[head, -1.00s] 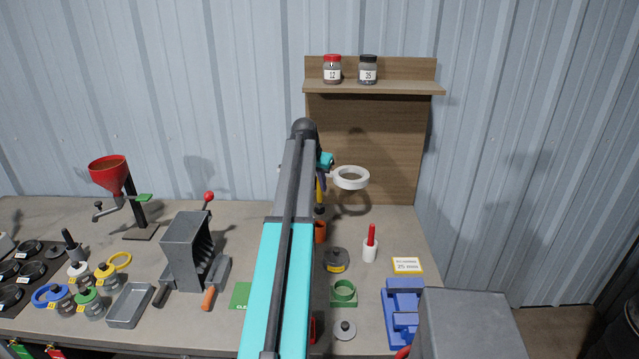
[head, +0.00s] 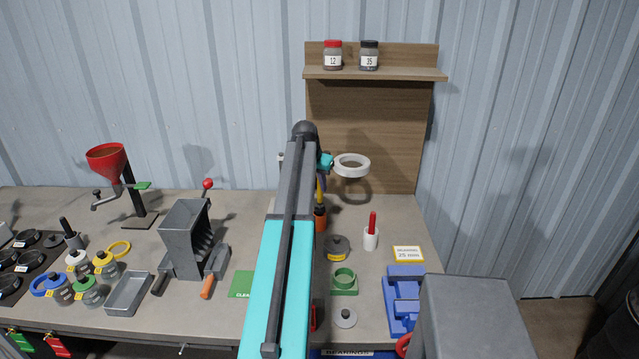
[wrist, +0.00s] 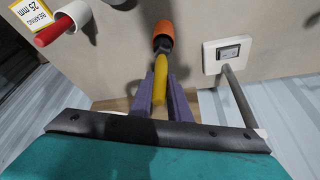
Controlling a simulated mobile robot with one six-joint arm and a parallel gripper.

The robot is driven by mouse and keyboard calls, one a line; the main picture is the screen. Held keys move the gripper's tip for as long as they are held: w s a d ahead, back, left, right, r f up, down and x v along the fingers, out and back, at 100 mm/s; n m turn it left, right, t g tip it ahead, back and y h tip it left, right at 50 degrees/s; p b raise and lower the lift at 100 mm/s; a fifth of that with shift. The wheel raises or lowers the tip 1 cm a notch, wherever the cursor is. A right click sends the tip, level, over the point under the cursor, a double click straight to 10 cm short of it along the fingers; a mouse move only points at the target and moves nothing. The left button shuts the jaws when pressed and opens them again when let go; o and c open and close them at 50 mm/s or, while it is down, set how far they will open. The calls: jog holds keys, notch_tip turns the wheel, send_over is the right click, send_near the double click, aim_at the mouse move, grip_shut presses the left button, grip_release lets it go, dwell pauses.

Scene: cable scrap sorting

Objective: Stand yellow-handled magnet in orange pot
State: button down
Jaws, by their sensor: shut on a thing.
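The yellow-handled magnet (wrist: 160,82) is upright between the purple fingers of my gripper (wrist: 161,76), which are shut on its handle. Its dark lower end is at the mouth of the orange pot (wrist: 164,31), seemingly inside it; how deep I cannot tell. In the head view the yellow handle (head: 320,190) shows just right of my arm, directly above the orange pot (head: 320,222). My arm hides part of the pot and most of the gripper there.
A white cup with a red-handled tool (head: 371,238) stands right of the pot. A grey lidded weight (head: 337,248) and a green ring holder (head: 344,281) are in front. A white ring (head: 351,165) hangs close by. A white box with a dark display (wrist: 227,55) and grey rod is near the gripper.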

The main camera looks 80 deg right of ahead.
aim_at(319, 196)
jog(key=shift+f+b, duration=1.15)
jog(key=shift+f, duration=1.5)
jog(key=c, duration=1.6)
grip_release()
jog(key=shift+b+v, duration=1.85)
jog(key=shift+v, duration=5.05)
jog(key=shift+d+r, duration=0.1)
jog(key=shift+r, duration=0.05)
